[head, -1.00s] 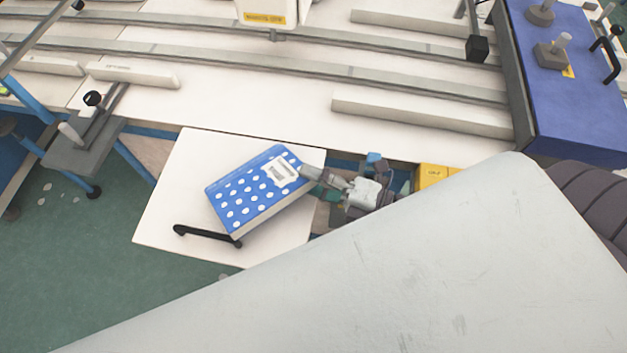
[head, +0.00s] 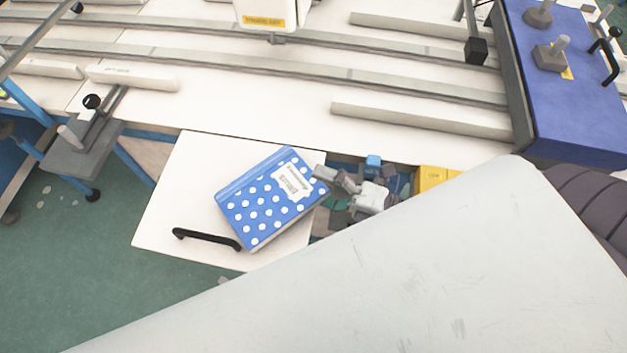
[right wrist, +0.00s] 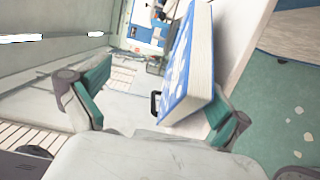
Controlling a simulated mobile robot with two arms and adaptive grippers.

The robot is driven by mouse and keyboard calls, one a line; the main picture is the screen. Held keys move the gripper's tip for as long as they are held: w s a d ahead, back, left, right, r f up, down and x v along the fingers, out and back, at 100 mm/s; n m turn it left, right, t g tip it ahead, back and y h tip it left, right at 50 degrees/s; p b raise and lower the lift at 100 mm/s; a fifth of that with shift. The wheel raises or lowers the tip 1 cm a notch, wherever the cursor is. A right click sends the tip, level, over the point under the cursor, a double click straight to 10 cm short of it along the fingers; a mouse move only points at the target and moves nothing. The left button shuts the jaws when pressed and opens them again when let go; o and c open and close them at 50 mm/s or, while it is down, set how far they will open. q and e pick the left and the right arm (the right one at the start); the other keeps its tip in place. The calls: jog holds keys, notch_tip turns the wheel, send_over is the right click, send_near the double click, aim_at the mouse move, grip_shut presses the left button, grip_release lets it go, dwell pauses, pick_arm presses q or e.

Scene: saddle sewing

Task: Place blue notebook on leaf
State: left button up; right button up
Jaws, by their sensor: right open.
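The blue notebook (head: 262,213) has white dots and a white label. In the head view it lies on the white leaf (head: 170,190), which has a black handle and juts out from the long table. My right gripper (head: 322,180) is at the notebook's right edge. In the right wrist view the notebook (right wrist: 200,60) shows its page edges near one finger of the open gripper (right wrist: 165,100). The other finger stands well apart from it. I cannot tell whether the near finger touches the notebook. My left gripper is not in view.
The black handle (head: 206,238) is at the leaf's front edge. Long rails (head: 300,70) and white bars run along the table behind. A blue box (head: 575,90) stands at the right, and a yellow block (head: 434,178) is near my right arm. A grey clamp stand (head: 85,148) is at the left.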

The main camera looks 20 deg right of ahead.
jog(key=v, duration=1.1)
jog(key=shift+w, duration=0.1)
grip_shut()
jog(key=shift+r, duration=0.15)
jog(key=shift+w, duration=0.1)
